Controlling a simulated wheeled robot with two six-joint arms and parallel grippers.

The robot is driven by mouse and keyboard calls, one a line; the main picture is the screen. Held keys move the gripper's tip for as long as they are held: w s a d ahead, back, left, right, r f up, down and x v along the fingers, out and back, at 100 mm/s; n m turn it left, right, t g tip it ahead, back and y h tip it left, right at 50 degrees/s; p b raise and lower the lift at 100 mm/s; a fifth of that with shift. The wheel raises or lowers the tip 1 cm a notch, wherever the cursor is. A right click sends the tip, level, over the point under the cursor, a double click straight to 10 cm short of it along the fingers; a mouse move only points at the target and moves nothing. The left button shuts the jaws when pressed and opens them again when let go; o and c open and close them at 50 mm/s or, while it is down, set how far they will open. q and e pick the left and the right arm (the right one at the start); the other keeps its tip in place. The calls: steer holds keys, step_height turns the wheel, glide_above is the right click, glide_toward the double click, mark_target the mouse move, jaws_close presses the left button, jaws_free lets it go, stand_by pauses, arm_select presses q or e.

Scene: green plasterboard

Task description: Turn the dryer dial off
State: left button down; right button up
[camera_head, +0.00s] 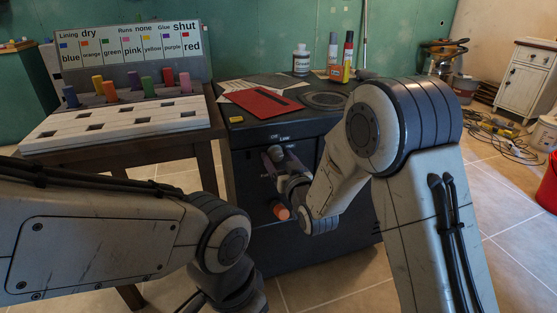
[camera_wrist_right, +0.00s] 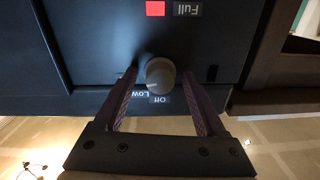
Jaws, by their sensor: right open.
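The dryer (camera_head: 300,235) is a dark cabinet in the middle of the head view. Its dial is a round grey knob (camera_wrist_right: 160,73), close up and upside down in the right wrist view. The labels Off (camera_wrist_right: 160,99) and Low (camera_wrist_right: 141,93) sit by the knob, and Full (camera_wrist_right: 187,9) is farther off. I cannot tell which label the knob points to. My right gripper (camera_head: 283,168) is at the dryer front, open, its purple fingers (camera_wrist_right: 160,80) on both sides of the knob. Contact is unclear. My left gripper is out of view.
A red folder (camera_head: 262,102) and bottles (camera_head: 301,60) are on the dryer top. A rack of coloured pegs (camera_head: 120,118) stands on a table at left.

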jaws_close()
steer(key=n, duration=0.3)
steer(key=shift+n+b, duration=0.35)
steer(key=shift+n, duration=0.05)
steer(key=n, duration=0.4)
steer(key=shift+n+b, duration=0.3)
steer(key=shift+b, duration=0.05)
steer(key=n, duration=0.3)
steer(key=shift+n+h+b, duration=0.4)
steer(key=shift+n, duration=1.7)
